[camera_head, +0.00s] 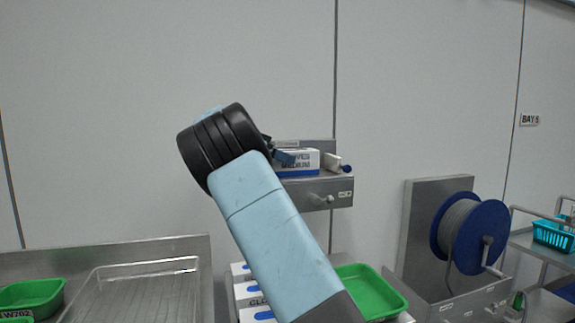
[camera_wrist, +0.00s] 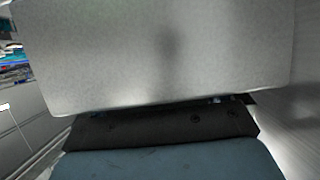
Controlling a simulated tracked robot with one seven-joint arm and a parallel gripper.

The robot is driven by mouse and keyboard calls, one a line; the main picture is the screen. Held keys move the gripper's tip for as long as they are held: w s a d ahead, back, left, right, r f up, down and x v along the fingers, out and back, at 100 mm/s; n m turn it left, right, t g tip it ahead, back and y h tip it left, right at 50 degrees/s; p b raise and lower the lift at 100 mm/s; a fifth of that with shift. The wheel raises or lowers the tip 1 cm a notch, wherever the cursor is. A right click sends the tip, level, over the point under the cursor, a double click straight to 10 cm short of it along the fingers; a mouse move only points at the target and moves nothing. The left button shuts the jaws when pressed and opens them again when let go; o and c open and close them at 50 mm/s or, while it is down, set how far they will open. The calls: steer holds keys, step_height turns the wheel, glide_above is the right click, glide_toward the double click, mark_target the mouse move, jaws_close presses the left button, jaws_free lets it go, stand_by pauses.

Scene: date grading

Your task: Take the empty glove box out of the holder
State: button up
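A white glove box (camera_head: 301,165) with a blue stripe and partly covered lettering sits at the grey metal holder (camera_head: 330,192) on the wall in the head view. My arm reaches up from below, and my gripper (camera_head: 280,155) is at the box's left end, largely hidden behind my dark wrist. I cannot see whether its fingers touch the box. In the wrist view a broad pale grey surface fills the upper part, very close; I cannot tell which thing it is. The fingertips do not show clearly there. The inside of the box is not visible.
More white boxes with blue marks (camera_head: 241,272) stand below, partly behind my arm. A green tray (camera_head: 398,301) is beside them. A blue hose reel (camera_head: 474,233) is at right.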

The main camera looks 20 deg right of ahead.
steer(key=c, duration=0.8)
